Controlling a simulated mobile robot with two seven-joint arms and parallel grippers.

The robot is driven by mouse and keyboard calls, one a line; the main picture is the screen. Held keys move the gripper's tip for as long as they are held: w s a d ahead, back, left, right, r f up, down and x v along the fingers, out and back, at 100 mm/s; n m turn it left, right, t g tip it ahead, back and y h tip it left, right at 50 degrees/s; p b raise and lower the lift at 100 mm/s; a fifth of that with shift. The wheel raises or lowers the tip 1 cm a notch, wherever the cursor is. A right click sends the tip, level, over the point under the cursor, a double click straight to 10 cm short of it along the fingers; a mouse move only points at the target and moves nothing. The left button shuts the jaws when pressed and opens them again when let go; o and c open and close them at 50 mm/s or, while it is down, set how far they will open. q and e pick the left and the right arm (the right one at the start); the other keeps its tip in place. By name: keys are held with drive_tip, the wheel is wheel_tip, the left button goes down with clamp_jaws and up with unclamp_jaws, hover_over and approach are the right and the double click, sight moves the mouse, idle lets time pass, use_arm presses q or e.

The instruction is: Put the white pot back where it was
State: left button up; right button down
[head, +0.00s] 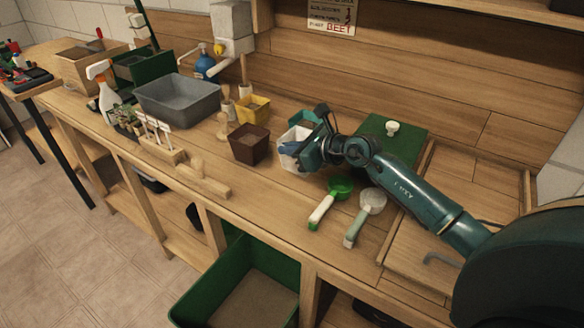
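The white pot (284,160) is near the middle of the bench in the head view, to the right of a dark brown pot. My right gripper (303,143) is at the white pot, reaching in from the right and covering much of it. A blue part shows in front of the pot's side. I cannot tell whether the fingers grip the pot or only surround it, or whether the pot touches the bench. My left gripper is not in view.
Close by stand the brown pot (249,144), a yellow pot (254,109) and a teal pot (303,118), partly hidden. A green scoop (341,187) and a grey scoop (372,202) lie in front. A grey tub (180,100) and a wooden block (203,181) are left.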

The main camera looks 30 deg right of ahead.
drive_tip(key=shift+f, duration=2.5)
drive_tip(key=shift+f+b, duration=0.15)
drive_tip(key=shift+b, duration=0.15)
drive_tip(key=c, duration=2.1)
unclamp_jaws()
drive_tip(key=o, duration=0.4)
drive_tip(key=shift+s+r, duration=0.1)
drive_tip(key=shift+r, duration=0.1)
drive_tip(key=shift+v, duration=5.9)
